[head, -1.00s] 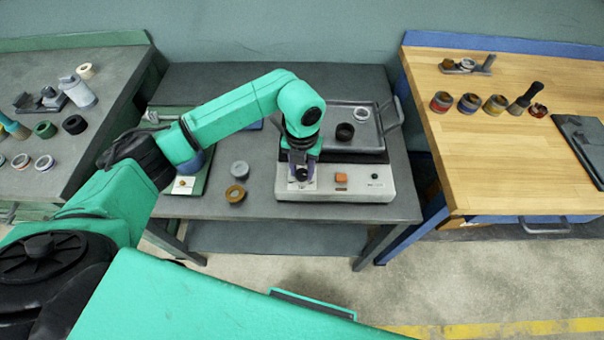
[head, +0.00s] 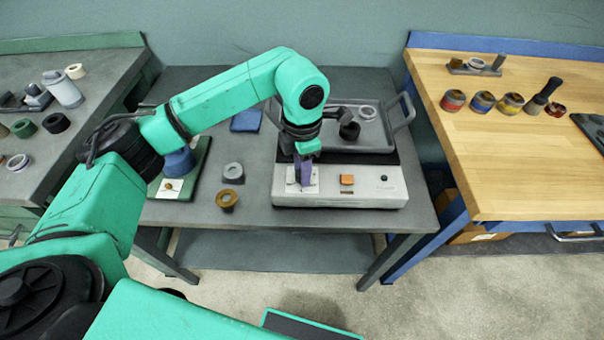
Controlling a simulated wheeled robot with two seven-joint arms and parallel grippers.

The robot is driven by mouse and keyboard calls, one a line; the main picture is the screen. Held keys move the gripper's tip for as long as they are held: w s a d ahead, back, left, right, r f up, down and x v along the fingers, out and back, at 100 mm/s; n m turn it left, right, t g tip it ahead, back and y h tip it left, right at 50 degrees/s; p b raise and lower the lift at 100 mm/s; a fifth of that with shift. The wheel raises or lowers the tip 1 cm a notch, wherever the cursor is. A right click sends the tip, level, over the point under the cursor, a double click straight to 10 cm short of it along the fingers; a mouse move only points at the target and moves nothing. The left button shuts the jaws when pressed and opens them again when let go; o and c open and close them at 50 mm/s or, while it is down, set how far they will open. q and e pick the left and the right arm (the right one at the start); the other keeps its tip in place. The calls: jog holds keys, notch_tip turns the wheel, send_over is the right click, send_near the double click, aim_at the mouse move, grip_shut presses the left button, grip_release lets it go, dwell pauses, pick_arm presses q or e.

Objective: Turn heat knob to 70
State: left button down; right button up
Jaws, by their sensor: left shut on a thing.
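The heating unit (head: 372,190) is a light grey box with a white front panel on the middle table. My left gripper (head: 304,184) points down at the left part of its panel and is shut on the heat knob. The gripper's purple finger hides the knob and most of its dial, so I cannot read the setting. A bit of white dial plate shows around the finger. An orange button (head: 347,180) and a small black button (head: 384,178) sit to the right on the panel. My right gripper is not in view.
A green board (head: 195,178) is further left. A wooden table (head: 520,170) stands right.

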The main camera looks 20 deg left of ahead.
pick_arm(q)
jog(key=shift+r+m+b, duration=0.1)
jog(key=shift+m+b, duration=0.35)
jog(key=shift+m, duration=0.35)
jog(key=shift+w, duration=0.1)
jog(key=shift+c, duration=2.4)
grip_release()
notch_tip(320, 180, up, 8)
jog(key=shift+r+b, duration=0.1)
jog(key=shift+b, duration=0.45)
notch_tip(320, 180, up, 6)
jog(key=p, duration=0.1)
jog(key=shift+r, duration=0.2)
